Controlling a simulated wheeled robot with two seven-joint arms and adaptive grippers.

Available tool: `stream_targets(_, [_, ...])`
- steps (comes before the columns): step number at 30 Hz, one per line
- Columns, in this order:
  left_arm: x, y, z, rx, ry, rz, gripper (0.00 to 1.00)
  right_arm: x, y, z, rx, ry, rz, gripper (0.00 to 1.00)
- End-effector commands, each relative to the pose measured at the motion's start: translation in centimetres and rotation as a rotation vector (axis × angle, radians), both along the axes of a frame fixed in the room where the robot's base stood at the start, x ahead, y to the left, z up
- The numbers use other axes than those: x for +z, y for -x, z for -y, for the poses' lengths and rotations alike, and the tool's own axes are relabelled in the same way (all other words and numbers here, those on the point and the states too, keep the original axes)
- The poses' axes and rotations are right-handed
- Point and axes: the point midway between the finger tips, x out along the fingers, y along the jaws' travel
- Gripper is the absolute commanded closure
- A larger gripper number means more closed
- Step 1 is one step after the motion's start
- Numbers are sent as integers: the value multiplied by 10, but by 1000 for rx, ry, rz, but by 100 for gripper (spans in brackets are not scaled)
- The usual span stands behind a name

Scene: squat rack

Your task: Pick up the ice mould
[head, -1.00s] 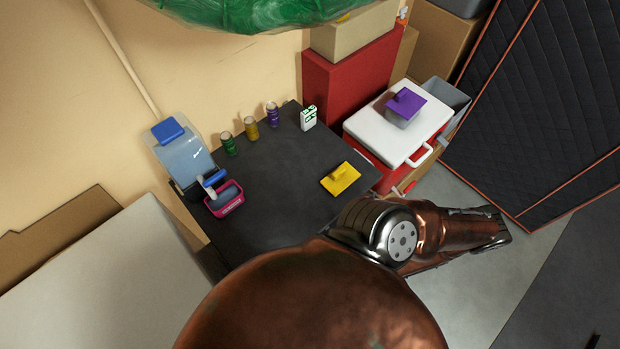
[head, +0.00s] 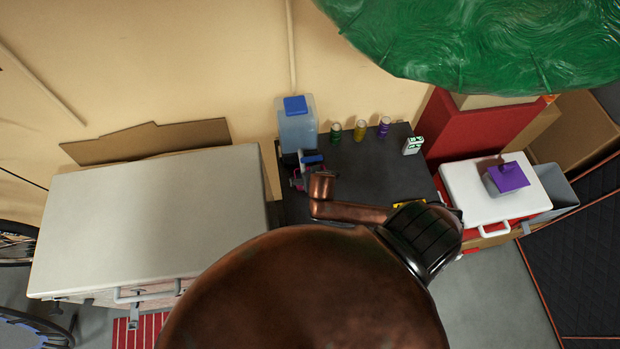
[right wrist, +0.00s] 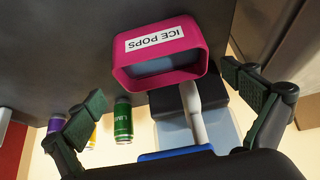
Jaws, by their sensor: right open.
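The ice mould (right wrist: 160,50) is a pink, open-topped box labelled "ICE POPS", seen at the top middle of the right wrist view. In the head view only a small pink bit of it (head: 297,184) shows at the dark table's left end, below the water dispenser (head: 297,132). My right gripper (right wrist: 168,104) is open and empty, its two dark green-padded fingers spread wide, with the mould ahead between and beyond them. It does not appear to touch the mould. In the head view my copper arm hides most of this area. My left gripper is not in view.
A white tap handle (right wrist: 194,112) stands close to the mould. Green (head: 335,133), yellow and purple cans and a white carton (head: 413,145) line the dark table's back. A yellow item (head: 402,205) is partly hidden by my arm. A white-lidded cooler (head: 465,190) stands right.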

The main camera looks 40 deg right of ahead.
Motion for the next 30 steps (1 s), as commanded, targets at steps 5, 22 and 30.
stream_targets(5, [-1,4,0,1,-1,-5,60,-18,-9,4,-6,-4,-2,0])
stream_targets(22, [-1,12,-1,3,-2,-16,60,-67,-31,15,-3,-3,-2,0])
stream_targets(30, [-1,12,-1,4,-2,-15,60,-67,-30,14,-3,-3,-2,10])
